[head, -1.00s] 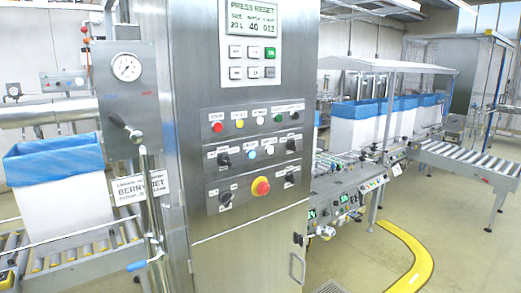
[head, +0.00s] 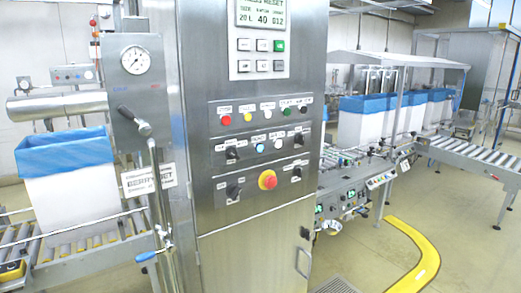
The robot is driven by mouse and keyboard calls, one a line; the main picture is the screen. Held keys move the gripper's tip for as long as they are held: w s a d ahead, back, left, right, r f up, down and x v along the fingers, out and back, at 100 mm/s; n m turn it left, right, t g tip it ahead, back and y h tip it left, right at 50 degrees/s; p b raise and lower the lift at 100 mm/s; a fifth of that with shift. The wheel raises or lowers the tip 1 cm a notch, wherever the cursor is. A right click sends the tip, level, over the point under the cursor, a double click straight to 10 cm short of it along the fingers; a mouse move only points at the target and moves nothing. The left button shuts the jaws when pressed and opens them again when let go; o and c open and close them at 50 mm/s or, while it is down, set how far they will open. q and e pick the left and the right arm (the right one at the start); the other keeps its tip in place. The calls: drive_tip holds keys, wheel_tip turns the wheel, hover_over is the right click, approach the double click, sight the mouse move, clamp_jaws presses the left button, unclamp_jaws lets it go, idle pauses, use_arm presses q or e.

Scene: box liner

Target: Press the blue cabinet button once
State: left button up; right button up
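The steel cabinet (head: 240,215) stands in the middle of the head view, its control panel facing me. The small blue button (head: 260,147) sits in the panel's middle row, between a black rotary switch (head: 232,154) on its left and a white button (head: 277,144) on its right. It is uncovered and nothing touches it. Whether it is pressed in cannot be told at this size. Neither of my grippers is in view.
Above is a row with a red button (head: 225,120) and others; below is a red emergency button (head: 268,180). A lever (head: 134,121) and a pipe with a blue handle (head: 146,256) stand left of the panel. A lined box (head: 70,200) is further left.

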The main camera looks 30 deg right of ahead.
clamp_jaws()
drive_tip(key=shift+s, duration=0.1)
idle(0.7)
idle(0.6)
